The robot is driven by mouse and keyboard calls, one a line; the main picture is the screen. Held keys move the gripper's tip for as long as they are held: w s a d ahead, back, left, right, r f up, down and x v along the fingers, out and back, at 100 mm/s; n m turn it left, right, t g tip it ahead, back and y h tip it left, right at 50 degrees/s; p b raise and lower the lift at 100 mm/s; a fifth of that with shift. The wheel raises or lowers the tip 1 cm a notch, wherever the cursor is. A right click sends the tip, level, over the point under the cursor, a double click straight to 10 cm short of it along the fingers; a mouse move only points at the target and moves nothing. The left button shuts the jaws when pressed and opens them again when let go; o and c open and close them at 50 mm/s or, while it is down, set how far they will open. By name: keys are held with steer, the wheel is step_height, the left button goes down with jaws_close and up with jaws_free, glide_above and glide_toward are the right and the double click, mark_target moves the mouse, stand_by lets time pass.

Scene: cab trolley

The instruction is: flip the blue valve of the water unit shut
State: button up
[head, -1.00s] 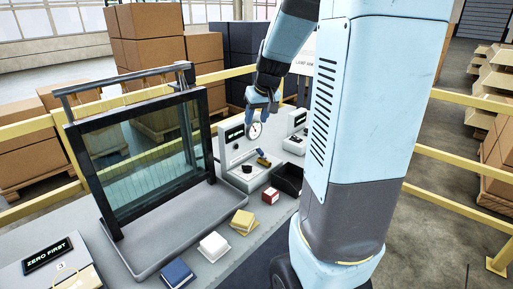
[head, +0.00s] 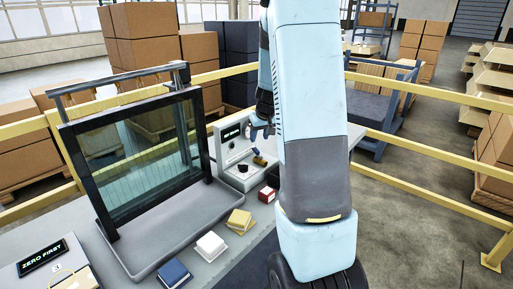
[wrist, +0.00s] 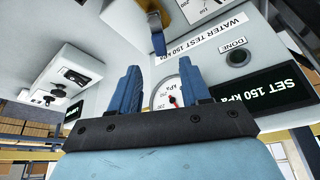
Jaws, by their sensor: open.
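The water unit (head: 238,150) is a grey panel box at the far end of the bench. In the wrist view its panel (wrist: 207,60) appears upside down, with a "WATER TEST 150 kPa" label. The blue valve handle (wrist: 158,43) hangs from a brass body (wrist: 152,12) at the top of the wrist view. In the head view the blue handle (head: 255,151) shows small above the brass part. My gripper (wrist: 160,65) is open, its two blue fingers empty and apart from the handle. In the head view my gripper (head: 261,132) is in front of the panel, above the valve.
A round gauge (wrist: 170,92) shows partly between my fingers. A DONE button (wrist: 238,57) and a "SET 150 kPa" display (wrist: 277,92) are beside it. A framed glass pane (head: 140,150) stands left on the bench.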

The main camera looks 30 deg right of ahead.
mark_target(256, 149)
steer(key=shift+x, duration=3.55)
jaws_close()
steer(key=shift+a, duration=0.1)
